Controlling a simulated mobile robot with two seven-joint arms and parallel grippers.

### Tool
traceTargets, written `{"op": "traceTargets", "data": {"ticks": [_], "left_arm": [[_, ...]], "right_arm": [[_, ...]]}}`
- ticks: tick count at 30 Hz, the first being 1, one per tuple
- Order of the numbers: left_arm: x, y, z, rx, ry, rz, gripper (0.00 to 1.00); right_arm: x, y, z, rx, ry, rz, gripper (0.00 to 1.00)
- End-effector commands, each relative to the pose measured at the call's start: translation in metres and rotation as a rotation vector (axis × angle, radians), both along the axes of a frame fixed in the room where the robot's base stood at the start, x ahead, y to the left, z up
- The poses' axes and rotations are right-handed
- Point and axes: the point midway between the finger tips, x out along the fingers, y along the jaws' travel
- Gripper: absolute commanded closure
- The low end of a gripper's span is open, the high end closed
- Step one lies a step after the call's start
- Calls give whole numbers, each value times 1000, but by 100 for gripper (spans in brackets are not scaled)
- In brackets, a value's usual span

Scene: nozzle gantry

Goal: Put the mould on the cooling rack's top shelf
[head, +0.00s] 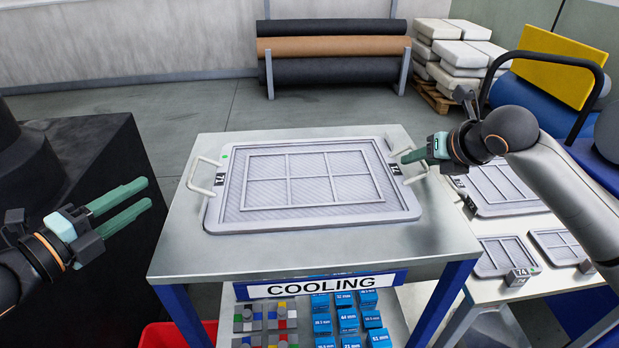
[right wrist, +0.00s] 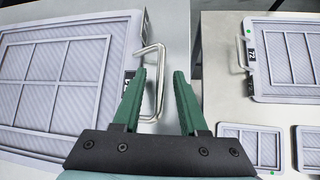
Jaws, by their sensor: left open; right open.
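The mould (head: 313,184), a grey framed plate with a grid and a label reading 71, lies flat on the cooling rack's top shelf (head: 318,255). It has a pale handle at each end. My right gripper (head: 405,156) is open at the mould's right handle (head: 415,176). In the right wrist view, the open fingers (right wrist: 160,78) show on either side of the handle's outer bar (right wrist: 162,75); I cannot tell whether they touch it. The mould's right end also shows there (right wrist: 65,62). My left gripper (head: 143,195) is open and empty, left of the rack.
A dark block (head: 110,245) stands left of the rack. A table on the right carries another mould (head: 503,186), labelled 72 in the right wrist view, and smaller plates (head: 500,256). Small blue boxes (head: 344,300) sit below the COOLING sign. A red bin (head: 172,336) is on the floor.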

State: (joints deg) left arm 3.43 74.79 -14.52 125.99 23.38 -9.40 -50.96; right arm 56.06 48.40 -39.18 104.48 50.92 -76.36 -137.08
Motion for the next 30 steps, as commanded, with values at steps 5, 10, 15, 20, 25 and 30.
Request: {"op": "traceTargets", "data": {"ticks": [5,10,15,20,25,30], "left_arm": [[-7,2,0,4,2,-4,58],[-9,3,1,4,2,-8,58],[-10,3,2,3,1,-8,58],[-9,3,2,4,0,-7,58],[-9,3,1,4,0,-7,58],[-9,3,1,4,0,-7,58]], "right_arm": [[0,0,0,0,0,0,58],[0,0,1,0,0,0,58],[-11,-3,12,-1,-3,-1,58],[-34,-8,35,-3,-6,0,58],[-60,-13,60,-2,-5,0,58],[-77,-17,77,-1,-2,-1,58]]}}
